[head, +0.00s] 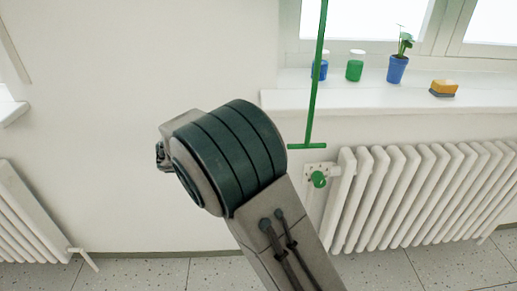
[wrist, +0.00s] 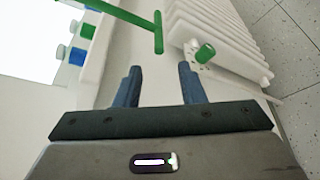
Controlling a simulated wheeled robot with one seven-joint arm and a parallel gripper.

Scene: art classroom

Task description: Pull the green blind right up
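A thin green pull rod (head: 316,75) hangs down in front of the window sill and ends in a short green crossbar (head: 307,146). The blind's cloth is out of view above. In the wrist view the green crossbar (wrist: 158,33) is beyond my fingertips, roughly in line with the space between them. My gripper (wrist: 160,82) is open, with its two blue-grey fingers apart and nothing between them. The crossbar appears apart from the fingers. In the head view my arm hides most of the gripper.
The sill (head: 400,98) holds a blue jar (head: 320,71), a green jar (head: 354,70), a potted plant (head: 397,70) and a yellow sponge (head: 444,87). A white radiator (head: 420,195) with a green valve knob (head: 318,179) stands below, close to the crossbar. The wall at left is bare.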

